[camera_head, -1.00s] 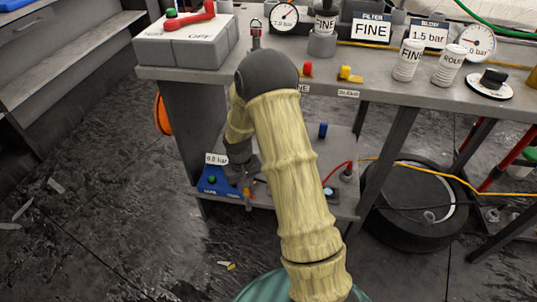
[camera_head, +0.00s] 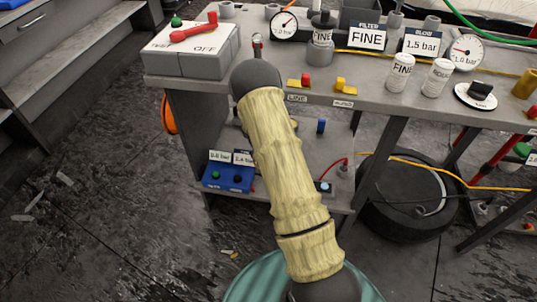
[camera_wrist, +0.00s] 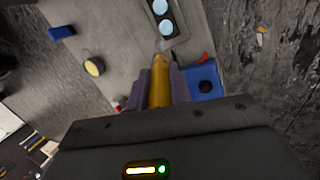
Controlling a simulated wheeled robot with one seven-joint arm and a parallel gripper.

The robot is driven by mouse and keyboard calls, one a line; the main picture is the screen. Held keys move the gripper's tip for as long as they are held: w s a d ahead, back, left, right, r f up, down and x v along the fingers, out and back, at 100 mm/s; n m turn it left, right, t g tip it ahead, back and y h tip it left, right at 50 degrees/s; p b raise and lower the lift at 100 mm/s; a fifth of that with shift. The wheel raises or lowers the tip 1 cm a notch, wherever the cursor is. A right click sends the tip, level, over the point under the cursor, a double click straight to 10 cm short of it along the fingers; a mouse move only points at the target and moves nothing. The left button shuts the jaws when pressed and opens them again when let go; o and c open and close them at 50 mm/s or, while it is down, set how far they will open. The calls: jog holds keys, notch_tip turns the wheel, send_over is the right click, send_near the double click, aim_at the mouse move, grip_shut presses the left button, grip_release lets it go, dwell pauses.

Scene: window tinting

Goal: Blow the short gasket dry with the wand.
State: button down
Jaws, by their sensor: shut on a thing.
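In the wrist view my gripper (camera_wrist: 161,88) is shut on a brass-yellow cylinder, which looks like the wand (camera_wrist: 160,86). I cannot tell whether the tip touches anything. In the head view my arm hides the gripper and wand. I cannot make out the short gasket for certain in either view.
A blue box (camera_head: 228,177) with two gauge labels stands at the lower shelf's left; it also shows in the wrist view (camera_wrist: 205,80). A blue peg (camera_head: 321,126) stands on the shelf (camera_head: 345,202). The bench top (camera_head: 375,92) overhangs it. A tyre (camera_head: 408,205) lies right.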

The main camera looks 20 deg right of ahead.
jog(key=shift+f+b, duration=2.45)
jog(key=shift+f, duration=0.45)
jog(key=shift+f+b, duration=0.5)
jog(key=shift+f, duration=0.3)
jog(key=s+d, duration=0.2)
jog(key=shift+d+r, duration=0.15)
jog(key=shift+d, duration=0.35)
jog(key=shift+s+d+p, duration=0.15)
jog(key=shift+s+d, duration=0.35)
jog(key=shift+d, duration=0.2)
jog(key=shift+s+d+p, duration=0.15)
jog(key=shift+s+d, duration=0.3)
jog(key=shift+d, duration=0.2)
